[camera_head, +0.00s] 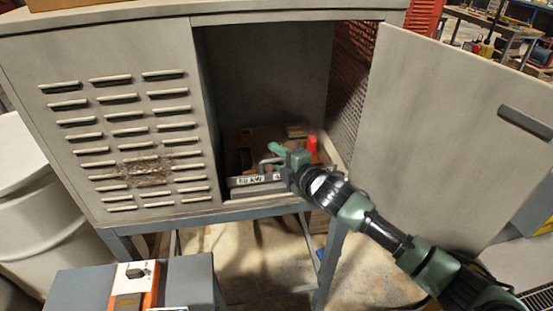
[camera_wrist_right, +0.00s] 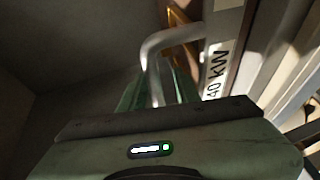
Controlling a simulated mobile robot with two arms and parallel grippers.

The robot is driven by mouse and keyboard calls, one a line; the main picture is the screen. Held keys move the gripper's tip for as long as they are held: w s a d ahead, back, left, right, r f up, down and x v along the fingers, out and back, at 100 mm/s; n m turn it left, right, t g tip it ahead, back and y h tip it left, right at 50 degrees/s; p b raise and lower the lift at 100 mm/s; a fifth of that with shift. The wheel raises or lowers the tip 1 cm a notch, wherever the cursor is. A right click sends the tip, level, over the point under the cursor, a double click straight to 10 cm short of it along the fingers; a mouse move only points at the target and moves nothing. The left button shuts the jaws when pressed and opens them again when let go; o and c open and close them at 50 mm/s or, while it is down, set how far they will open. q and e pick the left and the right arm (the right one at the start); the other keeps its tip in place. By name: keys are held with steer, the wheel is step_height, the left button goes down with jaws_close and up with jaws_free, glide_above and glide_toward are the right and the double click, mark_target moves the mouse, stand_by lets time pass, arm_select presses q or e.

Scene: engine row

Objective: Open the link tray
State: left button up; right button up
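The link tray (camera_head: 245,182) has a grey front with a white label and sits low inside the open cabinet. Its bent metal handle (camera_head: 268,163) stands out at the front. In the right wrist view the handle (camera_wrist_right: 153,50) runs down between the green fingers of my right gripper (camera_wrist_right: 160,92), beside a tray front (camera_wrist_right: 222,65) labelled 40 KW. In the head view my right gripper (camera_head: 284,156) is at the handle, reaching in from the lower right. Whether its fingers press on the handle is not clear. My left gripper is not in view.
The cabinet door (camera_head: 440,120) is swung open to the right, close to my right arm. A louvred panel (camera_head: 130,140) closes the left half. A red object (camera_head: 312,147) is inside, behind my gripper. A grey box with an orange switch unit (camera_head: 135,290) stands at the lower left.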

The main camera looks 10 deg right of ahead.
jaws_close()
stand_by(1.4)
